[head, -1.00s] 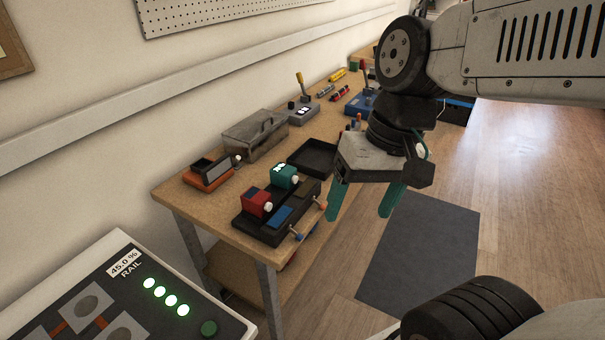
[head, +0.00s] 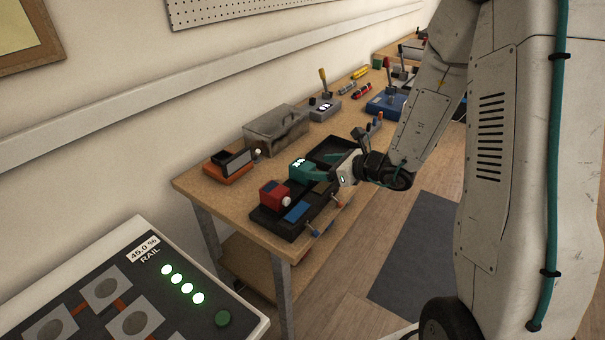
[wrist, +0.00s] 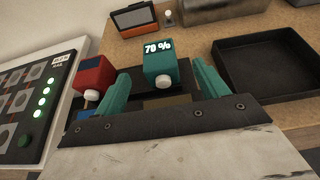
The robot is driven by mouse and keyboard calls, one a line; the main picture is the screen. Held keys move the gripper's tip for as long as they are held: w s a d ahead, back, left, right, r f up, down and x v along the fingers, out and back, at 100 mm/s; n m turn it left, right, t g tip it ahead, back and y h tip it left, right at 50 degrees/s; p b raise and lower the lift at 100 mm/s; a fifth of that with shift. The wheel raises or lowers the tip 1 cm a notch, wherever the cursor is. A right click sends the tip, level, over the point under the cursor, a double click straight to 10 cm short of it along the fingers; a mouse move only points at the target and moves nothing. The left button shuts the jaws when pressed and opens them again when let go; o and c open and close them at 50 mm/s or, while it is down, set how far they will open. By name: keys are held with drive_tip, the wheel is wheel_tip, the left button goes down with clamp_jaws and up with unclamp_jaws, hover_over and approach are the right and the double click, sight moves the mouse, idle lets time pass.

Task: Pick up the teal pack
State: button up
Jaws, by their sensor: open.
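The teal pack (wrist: 160,60) is a small block with a "70 %" label on top and a white knob on its near side. It sits in a black dock beside a red pack (wrist: 92,74), and it also shows in the head view (head: 299,169). My gripper (wrist: 160,92) is open, with one teal finger to the left of the teal pack and one to the right, a little nearer the camera than the pack. In the head view my gripper (head: 325,168) is low over the dock.
An empty black tray (wrist: 262,66) lies right of the pack. An orange and grey device (wrist: 134,18) and a grey toolbox (head: 276,130) stand behind. A panel with green lights (head: 140,285) is at the left. The dock (head: 270,222) also holds a blue block.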

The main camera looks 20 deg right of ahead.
sight(308, 167)
drive_tip(key=x, duration=0.7)
drive_tip(key=shift+w+a+f, duration=0.2)
drive_tip(key=shift+w+a, duration=0.05)
drive_tip(key=c, duration=1.3)
